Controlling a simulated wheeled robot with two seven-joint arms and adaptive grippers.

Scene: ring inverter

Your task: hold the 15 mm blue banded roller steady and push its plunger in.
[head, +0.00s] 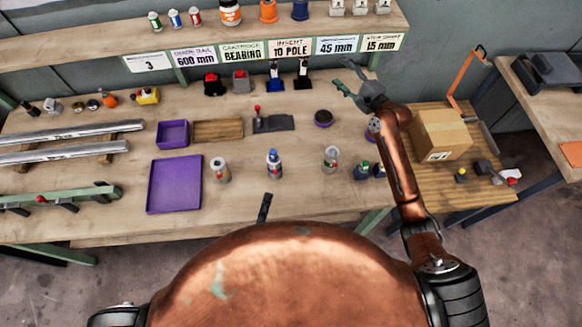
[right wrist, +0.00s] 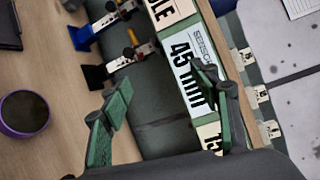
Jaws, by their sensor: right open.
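The blue banded roller (head: 273,164) stands upright near the middle of the bench in the head view, a small pale cylinder with blue on it. Its plunger is too small to make out clearly. My right gripper (head: 350,79) is open and empty near the back of the bench, up and to the right of the roller. In the right wrist view its two green fingers (right wrist: 160,88) are spread with nothing between them. Of my left gripper (head: 264,207) only a dark tip shows at the bench's front, below the roller and apart from it; the rest is hidden behind my body.
Similar cylinders stand left (head: 220,170) and right (head: 331,159) of the roller. A purple tray (head: 174,184) lies at left. A labelled shelf (head: 250,50) runs along the back, near my right gripper. A cardboard box (head: 441,134) sits on the right side table.

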